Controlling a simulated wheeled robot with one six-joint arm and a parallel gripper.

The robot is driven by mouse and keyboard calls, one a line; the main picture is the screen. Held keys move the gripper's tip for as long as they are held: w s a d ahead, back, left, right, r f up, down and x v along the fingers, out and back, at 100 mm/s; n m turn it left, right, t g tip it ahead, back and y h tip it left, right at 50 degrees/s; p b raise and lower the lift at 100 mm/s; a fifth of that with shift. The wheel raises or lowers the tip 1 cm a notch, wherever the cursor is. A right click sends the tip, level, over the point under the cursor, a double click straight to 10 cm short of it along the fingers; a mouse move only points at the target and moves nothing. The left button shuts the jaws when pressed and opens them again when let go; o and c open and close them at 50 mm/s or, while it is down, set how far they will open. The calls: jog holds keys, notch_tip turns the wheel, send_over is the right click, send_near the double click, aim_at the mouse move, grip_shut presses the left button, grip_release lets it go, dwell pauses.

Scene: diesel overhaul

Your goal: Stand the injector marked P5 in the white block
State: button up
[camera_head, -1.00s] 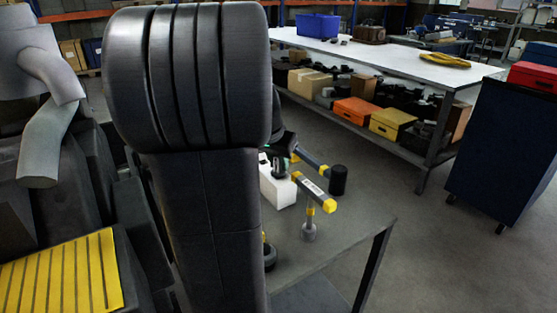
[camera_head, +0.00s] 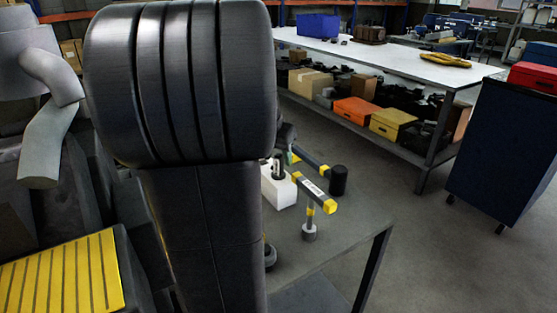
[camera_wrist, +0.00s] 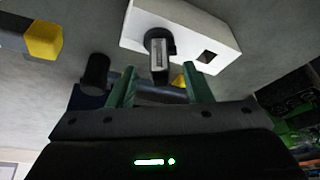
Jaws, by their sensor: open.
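The white block (camera_wrist: 185,24) lies on the grey table, near the top of the wrist view. A dark injector with a pale label (camera_wrist: 159,55) stands in it; the marking is too small to read. In the head view the block (camera_head: 279,187) and the injector (camera_head: 277,168) show just right of my arm, which hides much of the gripper.
A yellow-ended bar with a label (camera_head: 314,189) and a black-headed tool (camera_head: 338,181) are close to the block on the table (camera_head: 335,238). A white-topped bench (camera_head: 385,60) stands behind, and a blue cabinet (camera_head: 500,145) stands at right.

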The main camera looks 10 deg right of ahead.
jog(key=p+v, duration=0.1)
jog(key=v, duration=0.9)
jog(key=shift+s+r, duration=0.15)
jog(key=shift+r, duration=0.15)
jog(key=shift+a+f, duration=0.1)
jog(key=b+x, duration=0.1)
jog(key=x, duration=1.2)
jog(key=shift+f+b, duration=0.25)
jog(key=shift+b, duration=0.05)
jog(key=shift+r, duration=0.1)
jog(key=p+v, duration=0.2)
jog(key=v, duration=1.1)
jog(key=b+x, duration=0.2)
jog(key=x, duration=1.2)
notch_tip(320, 180, up, 9)
jog(key=p, duration=0.6)
